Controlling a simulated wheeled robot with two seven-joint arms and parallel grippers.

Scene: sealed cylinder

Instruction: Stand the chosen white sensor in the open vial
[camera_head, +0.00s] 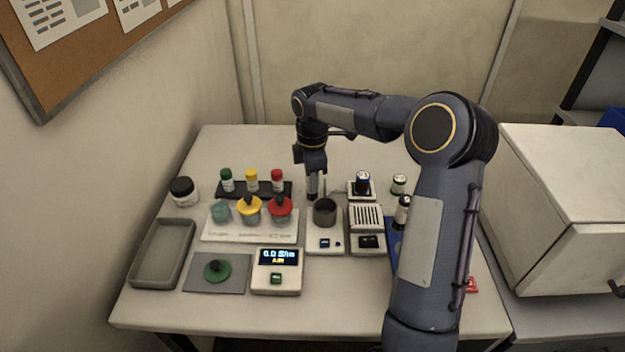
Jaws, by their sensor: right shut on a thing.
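My right gripper (314,190) points down just behind and left of a dark grey cup (325,213) on a white device. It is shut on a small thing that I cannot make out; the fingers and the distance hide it. I cannot tell whether it is the white sensor. A teal vial (221,213) without a lid stands at the left of a white holder (250,233). Beside it in the holder are a yellow-lidded vial (249,211) and a red-lidded vial (281,209). A green lid (216,270) lies on a grey mat (236,285). My left gripper is not in view.
A dark rack with green-, yellow- and red-capped bottles (251,181) stands behind the holder. A display unit (277,284), an empty grey tray (161,252), a black-lidded jar (183,191) and a slotted device (367,217) surround it. My right arm covers the table's right side.

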